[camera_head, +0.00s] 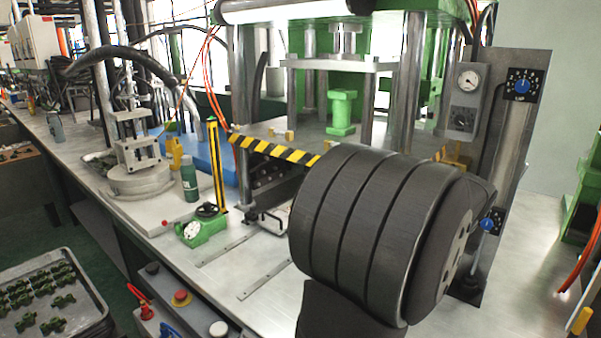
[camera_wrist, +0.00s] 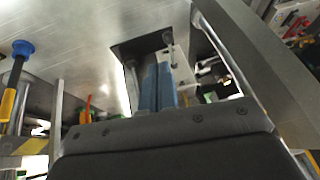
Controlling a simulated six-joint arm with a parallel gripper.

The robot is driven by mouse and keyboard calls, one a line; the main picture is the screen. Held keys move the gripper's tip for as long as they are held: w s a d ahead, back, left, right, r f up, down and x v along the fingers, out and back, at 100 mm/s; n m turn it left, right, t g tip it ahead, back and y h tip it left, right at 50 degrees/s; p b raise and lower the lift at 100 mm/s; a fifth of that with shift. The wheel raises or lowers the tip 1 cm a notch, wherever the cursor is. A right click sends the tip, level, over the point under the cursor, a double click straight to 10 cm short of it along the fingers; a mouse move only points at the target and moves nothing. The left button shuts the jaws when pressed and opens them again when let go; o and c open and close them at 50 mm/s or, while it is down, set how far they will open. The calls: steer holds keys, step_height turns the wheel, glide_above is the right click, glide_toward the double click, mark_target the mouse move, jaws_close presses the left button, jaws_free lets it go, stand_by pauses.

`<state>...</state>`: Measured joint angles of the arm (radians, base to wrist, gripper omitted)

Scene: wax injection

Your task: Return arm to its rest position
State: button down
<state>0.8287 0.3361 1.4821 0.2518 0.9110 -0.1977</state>
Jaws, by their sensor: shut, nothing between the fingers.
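My gripper (camera_wrist: 157,78) shows in the wrist view above its dark mounting body. Its two blue fingers are together, shut with nothing between them. In the wrist view a pale metal surface lies beyond the fingers on the left. In the head view my arm's thick dark joint fills the lower right and hides part of the bench and the press front; the fingers are not visible there.
A press (camera_head: 343,68) with green parts stands behind the arm. A yellow-black striped bar (camera_head: 275,150) crosses its front. A green bottle (camera_head: 189,178) and a green gauge fixture (camera_head: 203,226) stand on the bench (camera_head: 160,210). A tray (camera_head: 88,283) of green parts is lower left.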

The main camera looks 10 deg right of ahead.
steer(key=shift+f, duration=0.15)
steer(key=w+r+x, duration=0.1)
steer(key=x, duration=1.2)
steer(key=shift+w+d+f, duration=0.2)
steer(key=shift+w+f, duration=0.2)
steer(key=shift+w, duration=0.15)
steer(key=c, duration=2.1)
jaws_free()
